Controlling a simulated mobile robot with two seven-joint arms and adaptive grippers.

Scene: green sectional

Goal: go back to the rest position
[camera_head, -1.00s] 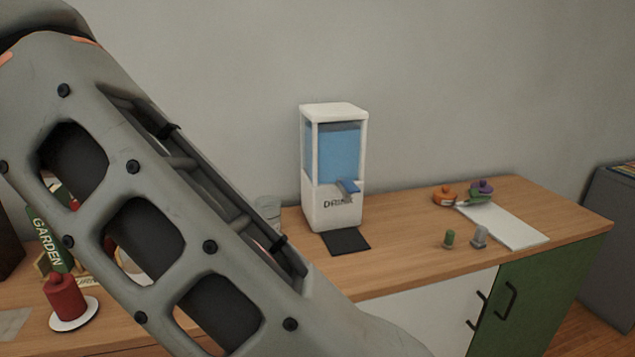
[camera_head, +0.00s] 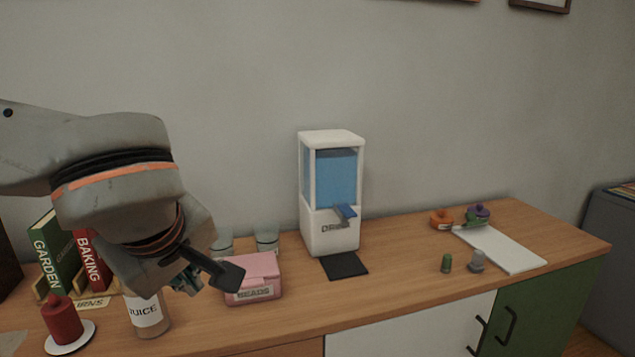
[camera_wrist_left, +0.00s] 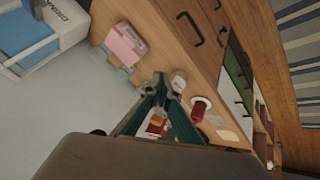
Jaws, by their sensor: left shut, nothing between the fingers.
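My left gripper (camera_head: 205,277) hangs at the end of my left arm, above the left part of the wooden counter (camera_head: 400,260). In the left wrist view its fingers (camera_wrist_left: 160,88) are together, with nothing between them. In the head view it is in front of the books and close to the juice bottle (camera_head: 147,315) and the pink beads box (camera_head: 254,279); I cannot tell the exact gap. The arm hides part of the books and the bottle's top. My right gripper is in neither view.
A white drink dispenser (camera_head: 332,190) with a dark mat (camera_head: 344,265) stands mid-counter, two glasses (camera_head: 266,241) to its left. A red candle (camera_head: 62,318) and books (camera_head: 52,255) stand at left. A white board (camera_head: 507,250) and small items lie at right.

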